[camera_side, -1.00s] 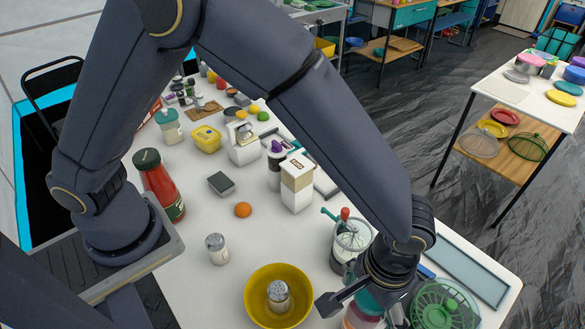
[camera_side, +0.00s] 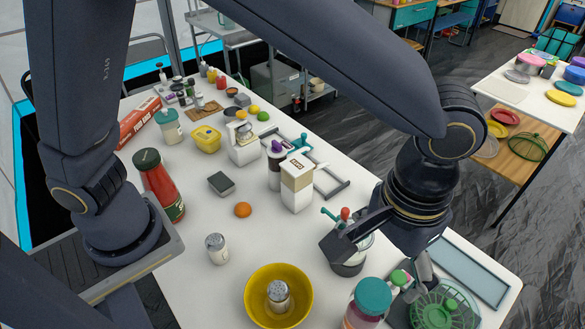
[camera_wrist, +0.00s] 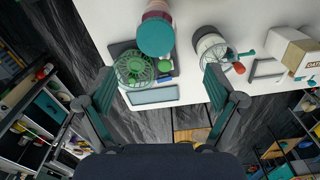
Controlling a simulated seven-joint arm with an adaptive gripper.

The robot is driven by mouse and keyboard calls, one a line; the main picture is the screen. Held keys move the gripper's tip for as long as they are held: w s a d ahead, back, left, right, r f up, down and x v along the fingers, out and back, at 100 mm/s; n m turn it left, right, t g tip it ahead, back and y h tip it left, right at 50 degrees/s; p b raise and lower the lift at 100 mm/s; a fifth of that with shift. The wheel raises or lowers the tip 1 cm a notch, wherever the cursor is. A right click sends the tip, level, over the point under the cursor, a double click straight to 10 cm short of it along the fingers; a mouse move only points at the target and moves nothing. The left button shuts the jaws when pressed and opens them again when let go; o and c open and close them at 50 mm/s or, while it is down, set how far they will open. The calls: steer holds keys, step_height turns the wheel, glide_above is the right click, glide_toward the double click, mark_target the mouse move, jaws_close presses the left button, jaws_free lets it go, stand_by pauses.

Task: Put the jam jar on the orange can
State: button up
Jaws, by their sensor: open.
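A jar with a teal lid (camera_side: 373,297), which looks like the jam jar, stands at the front edge of the side view. Its pinkish body is partly cut off by the frame. In the wrist view its teal lid (camera_wrist: 156,37) is at the top centre, with pink and reddish parts behind it. I cannot make out an orange can; what the jar rests on is hidden. My gripper (camera_side: 385,258) is open and empty, raised above and behind the jar, apart from it. In the wrist view its fingers (camera_wrist: 160,86) are spread wide.
A green fan-like item (camera_side: 445,303) lies right of the jar. A yellow bowl (camera_side: 278,315) holding a shaker is to the left. An orange fruit (camera_side: 243,209) and a white carton (camera_side: 297,184) stand further back.

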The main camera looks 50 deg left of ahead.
steer(key=w+a+r+t, duration=0.1)
steer(key=a+r, duration=0.2)
steer(key=a, duration=0.4)
steer(key=a+r+n+t+h, duration=0.1)
steer(key=a+r, duration=0.2)
steer(key=a, duration=0.3)
steer(key=w+a+r+t, duration=0.1)
steer(key=a+r, duration=0.3)
steer(key=a, duration=0.3)
steer(key=s+a+t, duration=0.1)
steer(key=s+a, duration=0.3)
steer(key=a, duration=0.2)
steer(key=s+a+t+y, duration=0.1)
steer(key=s+a, duration=0.3)
steer(key=a, duration=0.3)
steer(key=shift+s+a+f+n+t, duration=0.2)
steer(key=shift+n+t, duration=0.1)
steer(key=shift+n, duration=0.1)
